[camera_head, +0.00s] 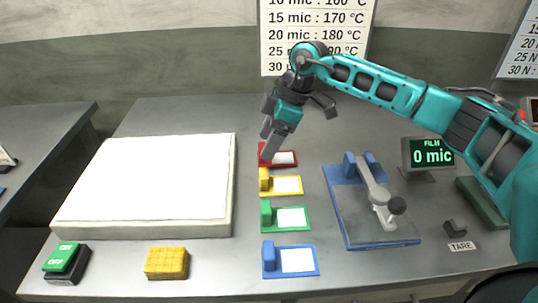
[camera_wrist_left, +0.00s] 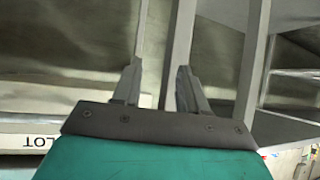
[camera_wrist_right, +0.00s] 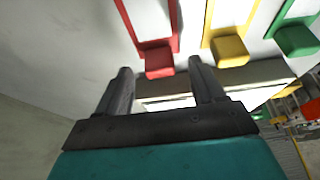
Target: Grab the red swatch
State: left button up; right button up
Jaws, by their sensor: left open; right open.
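The red swatch (camera_head: 284,158) lies on the table at the back of a column of swatches, a flat red frame with a pale panel and a raised block at its left end. My right gripper (camera_head: 268,142) is above and by its block end, pointing down, and hides part of it. In the right wrist view the red block (camera_wrist_right: 159,60) shows just beyond and between the open fingers (camera_wrist_right: 158,92), apart from them. My left gripper (camera_wrist_left: 158,88) is open and empty, away from the swatches; it is not in the head view.
Yellow (camera_head: 286,185), green (camera_head: 291,218) and blue (camera_head: 297,261) swatches lie in front of the red one. A large white slab (camera_head: 150,185) is to the left. A blue-based device (camera_head: 372,235) and a film display (camera_head: 428,153) stand right. A yellow sponge-like block (camera_head: 167,263) sits front left.

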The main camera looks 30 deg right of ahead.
jog(key=x, duration=0.3)
jog(key=shift+c, duration=0.9)
jog(key=c, duration=0.7)
jog(key=shift+c, duration=0.8)
